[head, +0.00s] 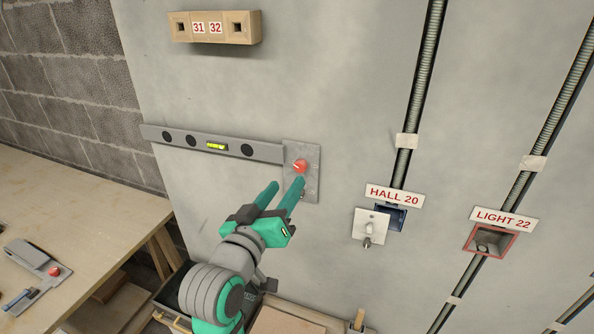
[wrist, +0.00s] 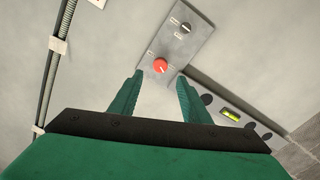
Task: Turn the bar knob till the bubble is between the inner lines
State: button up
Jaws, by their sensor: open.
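The red bar knob (head: 300,166) sits on a grey metal plate (head: 313,156) at the right end of a grey level bar (head: 178,137) on the wall. The bar's yellow-green vial (head: 216,146) is too small for me to read the bubble against the lines. My gripper (head: 288,186) is open, its green fingers pointing up toward the knob from below. In the wrist view the knob (wrist: 160,65) lies just beyond and between the fingertips (wrist: 158,75), apart from them. A second, dark knob (wrist: 185,27) is on the same plate. The vial also shows in the wrist view (wrist: 231,114).
A wooden block marked 31 32 (head: 214,28) is above the bar. To the right are a HALL 20 box (head: 391,216), a hanging switch plate (head: 370,228), a LIGHT 22 box (head: 484,240) and conduits (head: 424,80). A wooden bench (head: 70,215) stands at left.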

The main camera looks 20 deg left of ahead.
aim_at(299, 168)
jog(key=w, duration=0.8)
jog(key=shift+d, duration=0.15)
jog(key=shift+c, duration=0.9)
jog(key=shift+s, duration=0.1)
jog(key=c, duration=0.9)
jog(key=shift+o, duration=0.2)
